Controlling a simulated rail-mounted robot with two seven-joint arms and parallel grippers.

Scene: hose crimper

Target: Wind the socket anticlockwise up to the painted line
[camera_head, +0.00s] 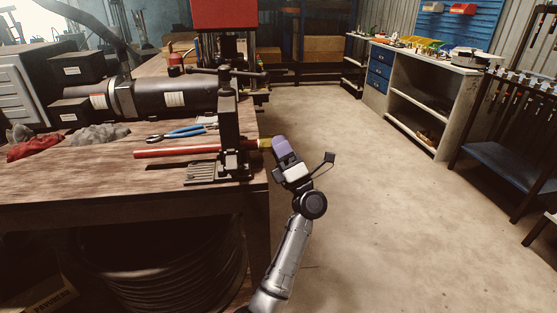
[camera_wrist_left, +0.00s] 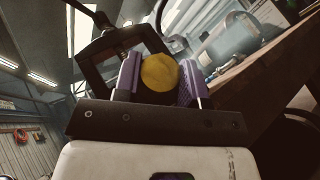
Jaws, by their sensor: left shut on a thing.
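A red hose (camera_head: 165,152) lies level along the workbench and runs into a dark upright vise (camera_head: 233,150) at the bench's right end. A yellow socket (camera_head: 264,143) sticks out from the vise's right side, in line with the hose. My left gripper (camera_head: 276,145) is at the socket's outer end, just past the bench edge, with its purple fingers shut on it. In the left wrist view the socket's round yellow end (camera_wrist_left: 159,72) sits between the two purple pads. I cannot make out the painted line. My right gripper is not in view.
Blue-handled pliers (camera_head: 184,131), a red cloth (camera_head: 33,148) and grey rags (camera_head: 98,134) lie on the bench (camera_head: 90,180). The floor (camera_head: 385,210) to the right is clear up to the shelves.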

